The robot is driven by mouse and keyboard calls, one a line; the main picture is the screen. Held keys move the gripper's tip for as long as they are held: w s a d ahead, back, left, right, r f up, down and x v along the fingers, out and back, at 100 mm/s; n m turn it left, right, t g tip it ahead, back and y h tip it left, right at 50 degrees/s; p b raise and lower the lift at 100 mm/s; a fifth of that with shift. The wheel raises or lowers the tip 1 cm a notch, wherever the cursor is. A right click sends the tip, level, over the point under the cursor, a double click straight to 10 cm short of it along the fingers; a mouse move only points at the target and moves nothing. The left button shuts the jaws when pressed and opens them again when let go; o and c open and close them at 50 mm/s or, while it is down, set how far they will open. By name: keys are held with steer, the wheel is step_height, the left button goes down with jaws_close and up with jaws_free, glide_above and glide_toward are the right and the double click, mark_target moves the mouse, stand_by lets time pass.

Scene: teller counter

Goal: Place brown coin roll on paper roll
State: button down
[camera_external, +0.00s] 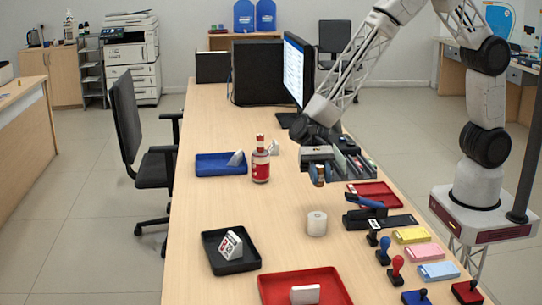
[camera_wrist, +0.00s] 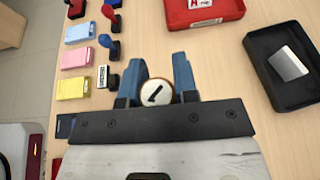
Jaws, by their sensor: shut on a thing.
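My gripper (camera_external: 316,170) hangs over the counter's middle, above the tabletop. In the wrist view its two blue fingers (camera_wrist: 161,80) are shut on the brown coin roll (camera_wrist: 156,94), whose pale round end with a dark mark and brown rim faces the camera. The coin roll (camera_external: 320,179) also shows as a small brown upright piece under my gripper in the external view. The white paper roll (camera_external: 316,223) stands upright on the counter, below and in front of my gripper, apart from the coin roll. I cannot make out the paper roll in the wrist view.
A black stapler-like device (camera_external: 382,220) and a red tray (camera_external: 372,194) lie right of the paper roll. Several stamps (camera_external: 396,270) and coloured pads stand at front right. A black tray (camera_external: 231,250) and red tray (camera_external: 303,287) lie in front; a red bottle (camera_external: 260,165) stands left.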

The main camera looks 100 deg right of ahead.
steer(key=shift+f, duration=2.75)
steer(key=shift+f, duration=1.9)
steer(key=c, duration=0.9)
jaws_free()
steer(key=shift+f, duration=0.1)
steer(key=shift+v, duration=6.05)
